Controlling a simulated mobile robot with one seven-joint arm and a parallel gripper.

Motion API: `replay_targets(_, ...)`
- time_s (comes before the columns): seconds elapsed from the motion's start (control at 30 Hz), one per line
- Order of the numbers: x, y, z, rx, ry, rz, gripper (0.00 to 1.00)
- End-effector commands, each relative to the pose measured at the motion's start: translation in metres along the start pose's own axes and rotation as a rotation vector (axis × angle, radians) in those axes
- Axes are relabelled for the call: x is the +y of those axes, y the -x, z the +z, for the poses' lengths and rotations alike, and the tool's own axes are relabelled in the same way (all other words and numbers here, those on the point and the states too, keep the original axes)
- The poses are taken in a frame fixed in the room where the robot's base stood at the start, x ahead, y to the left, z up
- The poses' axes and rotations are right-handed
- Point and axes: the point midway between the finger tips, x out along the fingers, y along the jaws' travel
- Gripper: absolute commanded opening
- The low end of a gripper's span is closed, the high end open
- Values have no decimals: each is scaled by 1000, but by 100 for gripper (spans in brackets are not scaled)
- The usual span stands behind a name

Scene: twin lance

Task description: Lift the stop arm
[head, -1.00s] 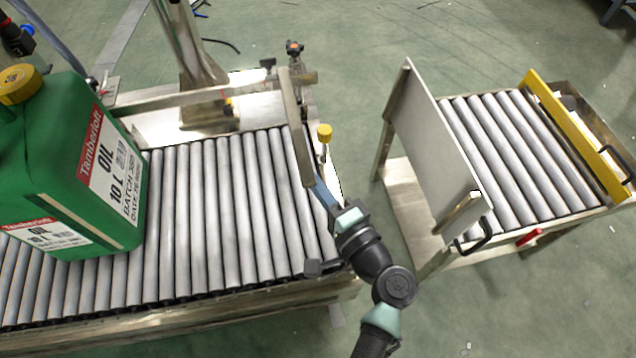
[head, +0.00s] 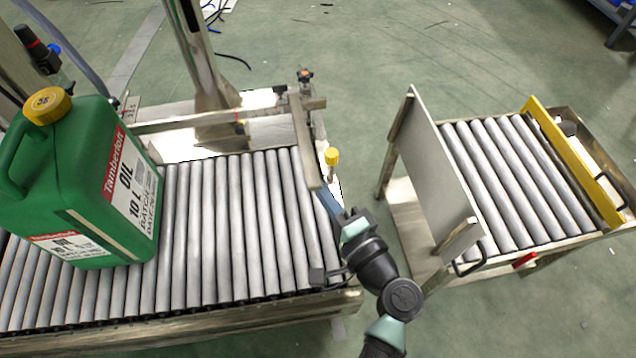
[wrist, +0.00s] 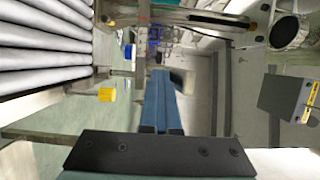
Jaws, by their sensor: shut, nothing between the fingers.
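The stop arm (head: 305,140) is a flat metal bar at the right end of the roller conveyor. Its far end is by the frame and its near end points toward me. My gripper (head: 322,195) is shut and empty, its blue fingers at the bar's near end in the head view. I cannot tell whether they touch it or are under it. In the wrist view the shut fingers (wrist: 160,85) point away from the camera. A yellow knob (head: 332,157) on a post stands just right of the bar; it also shows left of the fingers in the wrist view (wrist: 106,95).
A green oil canister (head: 85,185) stands on the left part of the roller conveyor (head: 215,230). Floor separates the two. A metal post rises behind the first conveyor.

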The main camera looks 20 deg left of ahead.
Motion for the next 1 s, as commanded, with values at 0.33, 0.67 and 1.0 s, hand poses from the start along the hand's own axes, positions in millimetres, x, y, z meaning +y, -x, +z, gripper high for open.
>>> replay_targets(0.33,-7,0,0,0,0,-2,0)
replay_targets(0.67,-28,-4,-2,2,0,-2,0)
replay_targets(1.0,-58,-12,-5,1,1,-3,0)
